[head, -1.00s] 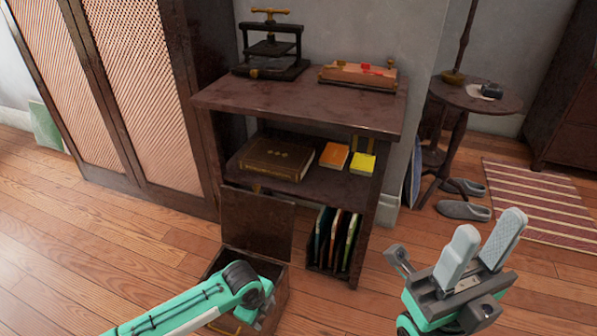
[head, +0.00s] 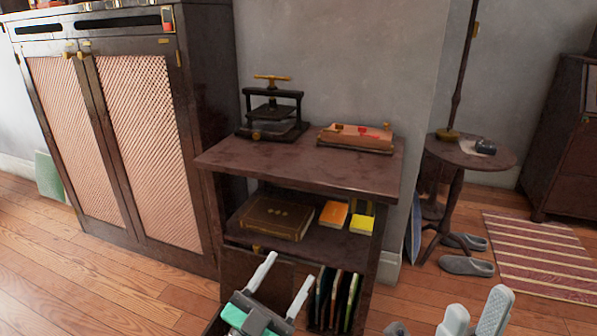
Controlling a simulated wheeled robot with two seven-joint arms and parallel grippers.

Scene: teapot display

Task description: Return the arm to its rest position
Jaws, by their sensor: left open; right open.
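My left gripper (head: 288,271) is in the lower middle of the head view, in front of the lower part of the small dark shelf stand. Its two pale fingers are spread wide and point up, with nothing between them. My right gripper (head: 481,303) is at the bottom right edge. Its two grey fingers are parted and empty, and the rest of it is mostly cut off by the frame.
The dark shelf stand (head: 300,169) bears a small press (head: 271,110) and an orange-topped box (head: 355,138). Books lie on its shelf and stand upright below. A tall cabinet (head: 190,210) is left, a round table (head: 470,155) right.

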